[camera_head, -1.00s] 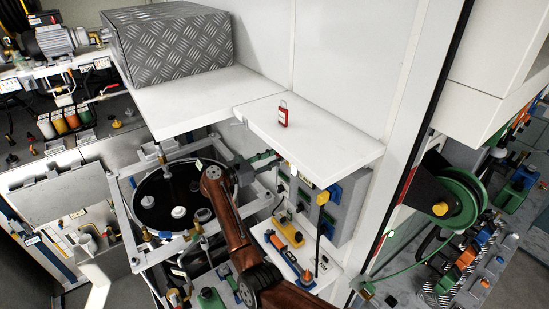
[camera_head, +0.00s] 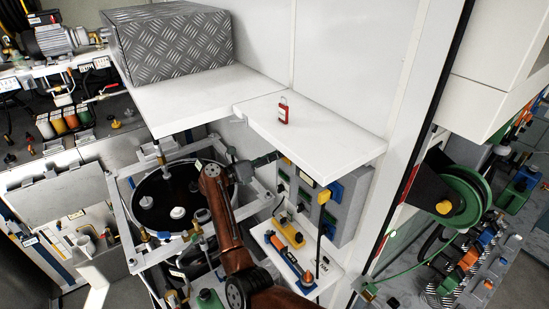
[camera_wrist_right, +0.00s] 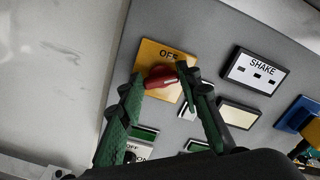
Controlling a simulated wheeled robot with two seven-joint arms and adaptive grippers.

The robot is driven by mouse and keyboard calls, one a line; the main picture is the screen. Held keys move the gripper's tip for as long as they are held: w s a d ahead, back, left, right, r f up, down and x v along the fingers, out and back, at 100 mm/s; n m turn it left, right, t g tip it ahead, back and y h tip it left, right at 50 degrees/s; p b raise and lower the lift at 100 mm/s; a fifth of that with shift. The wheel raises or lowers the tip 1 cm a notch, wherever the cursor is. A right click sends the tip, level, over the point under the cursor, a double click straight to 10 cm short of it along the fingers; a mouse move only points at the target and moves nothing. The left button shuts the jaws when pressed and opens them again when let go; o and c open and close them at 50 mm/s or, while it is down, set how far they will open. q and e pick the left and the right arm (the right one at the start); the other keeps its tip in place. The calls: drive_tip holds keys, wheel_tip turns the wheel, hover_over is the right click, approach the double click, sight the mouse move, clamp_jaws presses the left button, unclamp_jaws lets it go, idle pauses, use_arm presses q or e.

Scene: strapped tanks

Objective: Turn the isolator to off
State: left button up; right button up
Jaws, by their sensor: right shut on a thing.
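The isolator is a red handle (camera_wrist_right: 159,78) on a yellow plate (camera_wrist_right: 154,56) marked OFF at its top, in the right wrist view. The red handle lies roughly crosswise below the lettering, and its ends are partly hidden by the fingers. My right gripper (camera_wrist_right: 161,76) has its two green fingers on either side of the handle, shut on it. In the head view, my right gripper (camera_head: 272,159) reaches the upper left of the grey panel (camera_head: 347,205), under the white shelf, and hides the handle there. My left gripper is not in view.
A white shelf (camera_head: 310,140) overhangs the panel, with a red padlock (camera_head: 283,110) on it. A round black tank (camera_head: 180,195) in a frame stands left of the panel.

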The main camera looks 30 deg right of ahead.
drive_tip(key=n+p, duration=0.4)
drive_tip(key=n, duration=0.6)
drive_tip(key=shift+w+n, duration=0.15)
drive_tip(key=shift+n, duration=0.25)
idle(0.4)
drive_tip(key=o, duration=1.2)
drive_tip(key=shift+f, duration=0.15)
drive_tip(key=shift+c, duration=0.2)
